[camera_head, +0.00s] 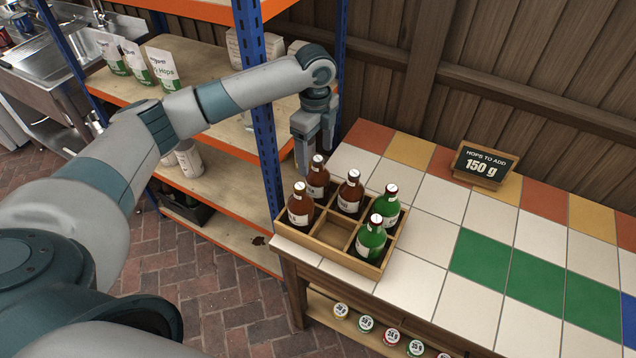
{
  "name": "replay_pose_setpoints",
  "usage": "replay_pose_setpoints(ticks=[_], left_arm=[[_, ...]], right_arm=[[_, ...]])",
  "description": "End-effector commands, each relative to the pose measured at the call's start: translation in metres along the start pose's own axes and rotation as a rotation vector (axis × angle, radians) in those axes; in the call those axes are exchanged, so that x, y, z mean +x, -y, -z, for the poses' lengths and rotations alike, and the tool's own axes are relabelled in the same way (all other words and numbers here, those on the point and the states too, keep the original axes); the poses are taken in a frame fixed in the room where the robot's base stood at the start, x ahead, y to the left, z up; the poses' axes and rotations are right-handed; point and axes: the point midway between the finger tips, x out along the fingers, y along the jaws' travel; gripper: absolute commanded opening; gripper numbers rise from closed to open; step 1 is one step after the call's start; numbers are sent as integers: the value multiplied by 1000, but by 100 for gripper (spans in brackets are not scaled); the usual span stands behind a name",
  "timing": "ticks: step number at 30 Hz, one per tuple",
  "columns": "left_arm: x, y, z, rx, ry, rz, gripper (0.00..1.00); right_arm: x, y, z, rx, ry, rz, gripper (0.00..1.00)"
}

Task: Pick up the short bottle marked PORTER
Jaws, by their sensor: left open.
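A wooden crate (335,256) with compartments stands on the tiled counter and holds several short, white-capped bottles. Three are brown: one at the back left (318,182), one at the front left (299,206) and one at the back middle (350,196). Two are green: one at the back right (385,209) and one at the front right (371,240). The front middle compartment is empty. The labels are too small to read surely, so I cannot tell which is PORTER. My left gripper (315,153) is open, pointing down, close to the back-left brown bottle's cap. My right gripper is out of view.
An orange-and-blue shelf rack (262,150) stands left of the counter, its post close to the crate and my left arm. A sign (484,165) reading 150 g stands at the back. The tiles right of the crate are clear. Several small round-lidded containers (391,336) sit below the counter.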

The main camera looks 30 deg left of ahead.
Motion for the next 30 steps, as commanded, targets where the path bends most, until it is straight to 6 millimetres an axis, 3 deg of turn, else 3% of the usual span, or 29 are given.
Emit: replay_pose_setpoints(ticks=[5,20,30], left_arm=[[13,0,0,-1,0,-1,75],[20,0,2,0,0,-1,75],[59,-1,8,0,0,-2,75]], right_arm=[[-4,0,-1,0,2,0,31],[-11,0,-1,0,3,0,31],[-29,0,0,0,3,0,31]])
